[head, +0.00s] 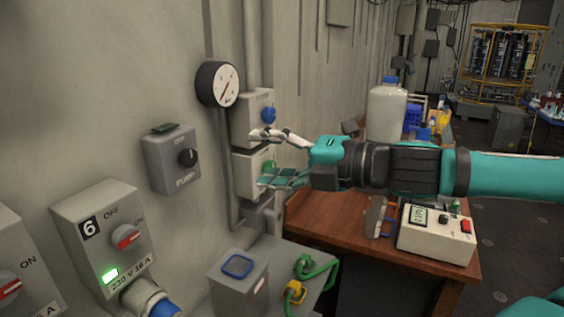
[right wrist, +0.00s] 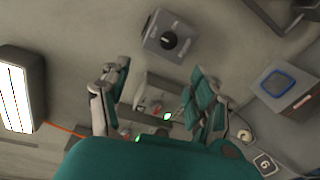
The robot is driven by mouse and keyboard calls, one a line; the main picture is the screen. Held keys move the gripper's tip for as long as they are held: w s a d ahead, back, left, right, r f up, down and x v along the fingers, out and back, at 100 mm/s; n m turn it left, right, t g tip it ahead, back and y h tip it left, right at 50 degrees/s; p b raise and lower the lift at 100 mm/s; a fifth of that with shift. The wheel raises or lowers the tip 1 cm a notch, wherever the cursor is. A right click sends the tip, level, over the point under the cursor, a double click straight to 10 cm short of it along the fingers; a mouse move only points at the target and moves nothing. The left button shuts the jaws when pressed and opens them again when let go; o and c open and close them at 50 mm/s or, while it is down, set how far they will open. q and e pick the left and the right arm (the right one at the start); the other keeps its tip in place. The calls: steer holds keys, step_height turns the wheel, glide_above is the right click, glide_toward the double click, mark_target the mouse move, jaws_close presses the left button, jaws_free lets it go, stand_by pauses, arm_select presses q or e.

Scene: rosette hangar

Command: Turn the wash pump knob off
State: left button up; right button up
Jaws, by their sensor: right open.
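The pump box (head: 172,172) is a grey wall box marked PUMP, with OFF above its black knob (head: 188,157). I cannot tell clearly which way the knob points. The box also shows at the top of the right wrist view, with its knob (right wrist: 168,41) beyond the fingers. My right gripper (head: 259,158) is open and empty, its fingers spread and pointing left. My left gripper is out of view.
A round gauge (head: 218,84) is above the pump box. Switch box 6 (head: 100,235) with a red switch and green light is lower left. A grey box with a blue-edged lid (head: 238,266) stands below. A wooden table (head: 325,220) holds a white meter (head: 437,235) and jug (head: 386,112).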

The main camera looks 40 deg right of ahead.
steer(key=shift+v, duration=1.15)
steer(key=shift+f, duration=0.15)
